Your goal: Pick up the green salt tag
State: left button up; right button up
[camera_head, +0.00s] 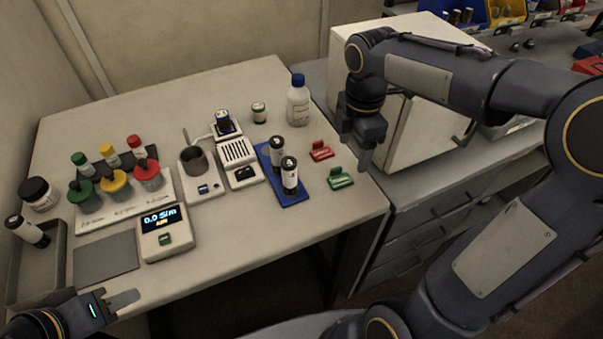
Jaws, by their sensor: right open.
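The green salt tag (341,179) lies on the table near its right edge, a small flat piece with a raised part. My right gripper (356,149) points down just above and to the right of the tag in the picture, open, with nothing between its fingers. It appears apart from the tag. My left gripper (124,300) is at the lower left by the table's front edge. Only part of its fingers shows, so its opening is unclear.
A red tag (321,151) lies just behind the green one. A blue rack (292,198) with dark-capped cylinders stands to its left. A white bottle (298,101) stands behind. A white box (425,130) is right of my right gripper. The table's front right is clear.

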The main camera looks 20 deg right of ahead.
aim_at(343, 177)
jog(key=shift+w+a+f+n, duration=0.1)
jog(key=shift+w+f+n, duration=0.2)
jog(key=shift+w+f, duration=0.05)
jog(key=f, duration=0.5)
jog(key=a+f, duration=0.1)
jog(key=f, duration=0.1)
jog(key=shift+f, duration=0.15)
jog(key=c, duration=1.1)
jog(key=shift+o, duration=0.2)
